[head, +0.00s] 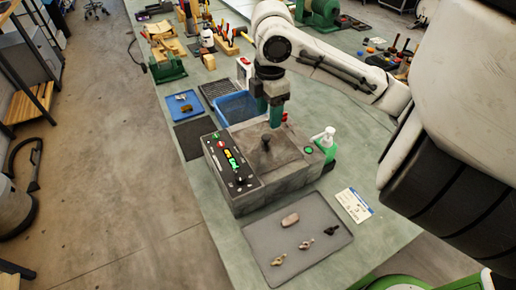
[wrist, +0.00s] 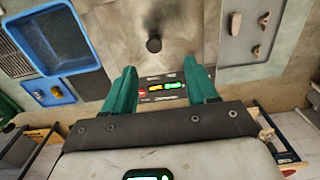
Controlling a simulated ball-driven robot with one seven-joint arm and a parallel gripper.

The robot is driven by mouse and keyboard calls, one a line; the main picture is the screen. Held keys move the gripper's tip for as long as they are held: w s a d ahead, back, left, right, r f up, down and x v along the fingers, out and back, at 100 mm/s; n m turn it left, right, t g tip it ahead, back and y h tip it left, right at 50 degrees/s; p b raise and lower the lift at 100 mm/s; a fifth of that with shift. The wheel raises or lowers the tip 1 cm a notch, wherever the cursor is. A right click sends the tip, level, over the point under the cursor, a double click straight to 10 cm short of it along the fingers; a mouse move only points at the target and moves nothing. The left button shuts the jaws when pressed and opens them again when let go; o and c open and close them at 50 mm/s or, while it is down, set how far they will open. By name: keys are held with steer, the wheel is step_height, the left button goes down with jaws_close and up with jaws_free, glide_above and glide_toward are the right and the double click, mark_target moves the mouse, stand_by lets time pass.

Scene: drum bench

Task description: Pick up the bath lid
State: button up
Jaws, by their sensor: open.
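The bath is a grey box (head: 290,188) on the green bench in the head view, with a black control panel (head: 228,162) along its left side. The bath lid (head: 282,154) is a flat grey plate on top of it, with a dark upright knob (head: 265,143). The lid (wrist: 190,35) and its round knob (wrist: 154,44) also show in the wrist view, ahead of my fingertips. My gripper (head: 270,112) is above the bath's far side, apart from the knob. Its green fingers (wrist: 163,76) are spread with nothing between them.
A grey tray (head: 325,262) with several small pieces lies in front of the bath. A blue basket (head: 240,107) and a small blue tray (head: 175,110) stand behind it. A white card (head: 354,205) lies nearby.

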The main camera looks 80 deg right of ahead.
mark_target(266, 137)
steer(key=f, duration=0.8)
steer(key=shift+w+d+f, duration=0.3)
steer(key=shift+d+f, duration=0.1)
steer(key=shift+c, duration=0.4)
jaws_close()
